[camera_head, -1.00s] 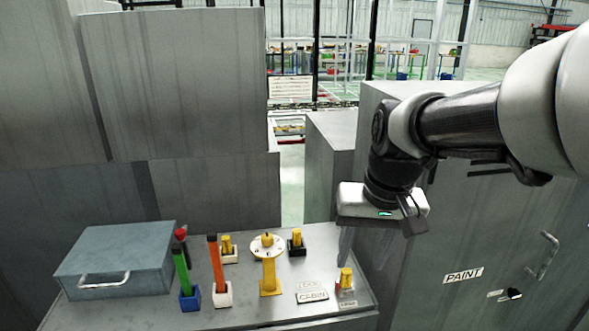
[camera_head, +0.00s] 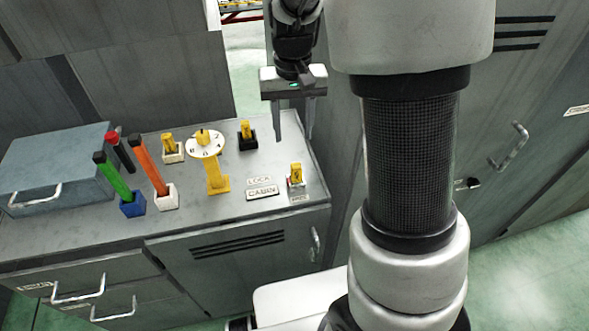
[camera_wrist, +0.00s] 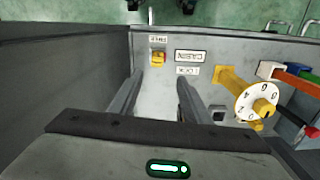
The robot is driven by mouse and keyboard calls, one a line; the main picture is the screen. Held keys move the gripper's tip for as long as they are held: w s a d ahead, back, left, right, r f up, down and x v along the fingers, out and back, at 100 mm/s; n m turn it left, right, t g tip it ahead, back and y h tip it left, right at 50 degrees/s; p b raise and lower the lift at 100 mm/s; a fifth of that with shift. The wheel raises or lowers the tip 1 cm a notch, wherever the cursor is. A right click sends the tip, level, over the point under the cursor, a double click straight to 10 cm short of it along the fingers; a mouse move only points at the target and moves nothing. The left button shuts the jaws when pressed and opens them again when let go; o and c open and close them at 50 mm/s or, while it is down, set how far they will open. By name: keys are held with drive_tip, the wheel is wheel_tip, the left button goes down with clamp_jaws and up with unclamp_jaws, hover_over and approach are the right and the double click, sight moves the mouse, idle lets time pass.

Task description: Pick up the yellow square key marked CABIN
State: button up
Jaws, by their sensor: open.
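A yellow key (camera_head: 296,173) stands upright on a small base at the right end of the grey bench top, with a dark mark on its face too small to read. A CABIN plate (camera_head: 262,192) and a LOCK plate (camera_head: 259,180) lie just left of it. In the wrist view, the key (camera_wrist: 158,57) sits beyond the fingertips, beside the CABIN plate (camera_wrist: 190,56). My gripper (camera_head: 294,137) is open and empty above the bench, behind and higher than the key. Its two fingers (camera_wrist: 160,78) point down, apart from the key.
Other yellow keys stand in a white holder (camera_head: 173,155) and a black holder (camera_head: 247,143). A yellow dial post (camera_head: 216,178) stands between them and the plates. Green and orange sticks and a blue-grey box (camera_head: 60,165) are at left. A tall grey cabinet wall stands close to my gripper.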

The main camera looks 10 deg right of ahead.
sight(296, 165)
wheel_tip(296, 165, down, 8)
drive_tip(key=shift+r, duration=0.1)
drive_tip(key=f, duration=0.5)
drive_tip(key=shift+s+d+f, duration=0.2)
drive_tip(key=shift+d+f, duration=0.15)
clamp_jaws()
